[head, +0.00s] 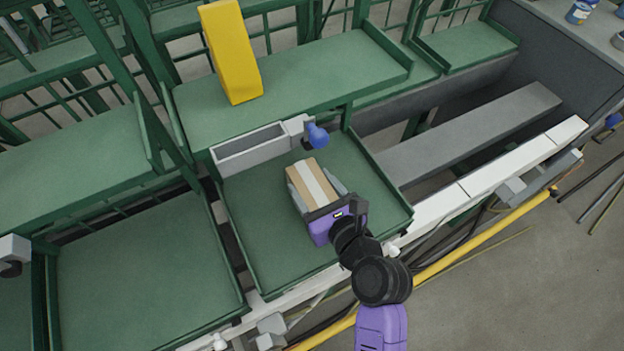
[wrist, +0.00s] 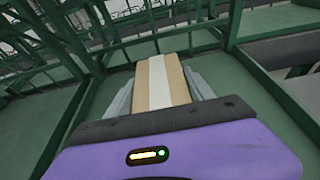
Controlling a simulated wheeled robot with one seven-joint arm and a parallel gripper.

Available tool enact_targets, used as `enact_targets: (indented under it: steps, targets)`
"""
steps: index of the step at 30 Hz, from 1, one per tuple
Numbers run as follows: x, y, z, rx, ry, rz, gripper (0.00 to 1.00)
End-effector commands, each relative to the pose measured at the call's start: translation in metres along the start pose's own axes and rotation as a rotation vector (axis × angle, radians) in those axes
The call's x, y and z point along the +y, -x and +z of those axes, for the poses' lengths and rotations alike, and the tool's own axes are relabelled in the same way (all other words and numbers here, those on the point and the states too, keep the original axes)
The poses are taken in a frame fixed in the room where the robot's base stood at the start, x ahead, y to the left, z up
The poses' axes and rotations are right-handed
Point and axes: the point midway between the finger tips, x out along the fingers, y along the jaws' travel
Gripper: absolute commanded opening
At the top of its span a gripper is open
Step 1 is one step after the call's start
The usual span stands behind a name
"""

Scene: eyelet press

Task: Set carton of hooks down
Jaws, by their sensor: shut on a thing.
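The carton of hooks (head: 312,182) is a tan box with a pale stripe along its top. My gripper (head: 316,190) is shut on it, with one grey finger on each side. The carton is over the green lower tray (head: 265,245), between the tray's raised side edges. I cannot tell whether its underside touches the tray. In the wrist view the carton (wrist: 162,82) sits between the two fingers (wrist: 160,92) and points away from me. Its near end is hidden behind my gripper body.
A grey open bin (head: 250,150) and a blue knob (head: 317,136) are at the tray's back edge. A yellow block (head: 230,52) stands on the upper green shelf (head: 310,75). Free tray surface lies left and right of the carton. An empty green tray (head: 140,265) is at left.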

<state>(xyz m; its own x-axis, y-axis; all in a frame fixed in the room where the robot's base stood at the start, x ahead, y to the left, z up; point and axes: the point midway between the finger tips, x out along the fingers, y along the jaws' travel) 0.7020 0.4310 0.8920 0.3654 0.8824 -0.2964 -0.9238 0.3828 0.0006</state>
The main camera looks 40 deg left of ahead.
Motion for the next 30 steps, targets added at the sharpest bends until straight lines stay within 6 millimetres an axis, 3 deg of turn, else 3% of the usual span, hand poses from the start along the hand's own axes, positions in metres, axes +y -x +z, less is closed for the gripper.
enact_targets:
  steps: [8, 9, 12, 23, 30]
  targets:
    - [-0.001, 0.0, 0.003, -0.008, 0.002, -0.002, 0.0]
    - [0.0, -0.001, -0.002, 0.0, 0.0, 0.0, 0.66]
    - [0.0, -0.001, -0.002, 0.0, 0.0, 0.0, 0.84]
    - [0.0, 0.0, 0.002, -0.001, 0.001, 0.0, 0.84]
    - [0.0, 0.033, 0.001, -0.001, -0.003, -0.003, 0.84]
